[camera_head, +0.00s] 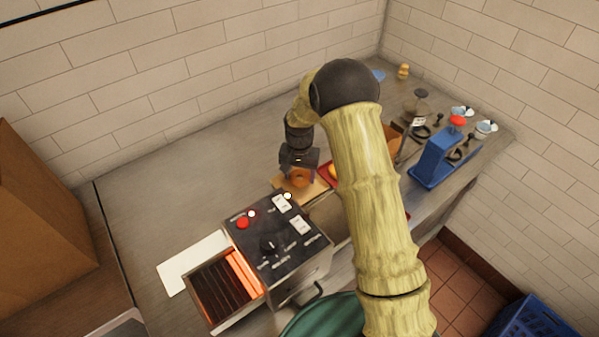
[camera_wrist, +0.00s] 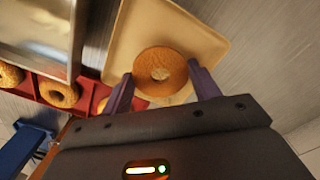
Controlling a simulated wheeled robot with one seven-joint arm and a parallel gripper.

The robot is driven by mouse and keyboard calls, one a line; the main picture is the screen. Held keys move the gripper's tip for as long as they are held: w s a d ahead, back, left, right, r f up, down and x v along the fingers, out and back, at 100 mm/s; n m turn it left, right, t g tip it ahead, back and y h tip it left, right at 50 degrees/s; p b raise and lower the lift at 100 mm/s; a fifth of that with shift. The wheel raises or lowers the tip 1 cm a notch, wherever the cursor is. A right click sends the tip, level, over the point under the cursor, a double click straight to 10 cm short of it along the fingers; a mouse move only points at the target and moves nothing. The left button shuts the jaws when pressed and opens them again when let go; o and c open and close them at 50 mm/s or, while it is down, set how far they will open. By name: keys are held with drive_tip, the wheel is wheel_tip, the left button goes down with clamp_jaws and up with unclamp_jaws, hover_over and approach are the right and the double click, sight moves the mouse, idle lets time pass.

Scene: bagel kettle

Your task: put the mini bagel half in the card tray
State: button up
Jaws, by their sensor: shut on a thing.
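I cannot tell whether the bagel half touches the tray floor.
A red tray (camera_wrist: 88,99) with several bagels lies beside the card tray. A toaster (camera_head: 278,243) with glowing slots stands in front. A blue device (camera_head: 433,160) and several cups and tools are at the right. The counter's back left (camera_head: 200,165) is clear.

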drive_tip(key=shift+f+b, duration=0.85)
drive_tip(key=shift+f, duration=0.8)
drive_tip(key=o, duration=1.4)
wheel_tip(320, 180, up, 7)
drive_tip(key=p, duration=0.4)
drive_tip(key=shift+p, duration=0.3)
